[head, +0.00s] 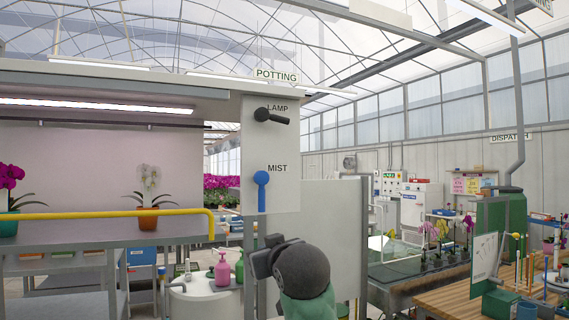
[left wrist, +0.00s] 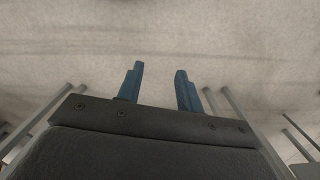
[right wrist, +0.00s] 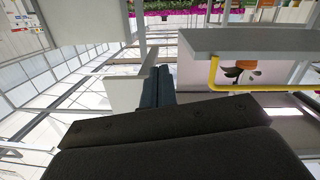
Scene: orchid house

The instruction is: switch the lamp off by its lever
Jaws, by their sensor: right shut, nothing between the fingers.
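The lamp lever (head: 272,116) is a dark lever on a grey panel (head: 285,190) under the LAMP label. Its handle points right and slightly down. The strip lamp (head: 95,105) to the left glows white. My right gripper, dark at the end of a green and grey arm, is in front of and below the panel in the head view, apart from the lever. In the right wrist view its blue fingers (right wrist: 158,88) are together and empty. My left gripper (left wrist: 158,85) shows only in the left wrist view, fingers apart and empty above pale floor.
A blue lever (head: 262,190) under the MIST label hangs straight down, below the lamp lever. A yellow rail (head: 120,214) runs along the bench at left, with potted orchids behind it. Pink and green bottles (head: 222,268) stand left of my right arm. A wooden table (head: 450,290) is at right.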

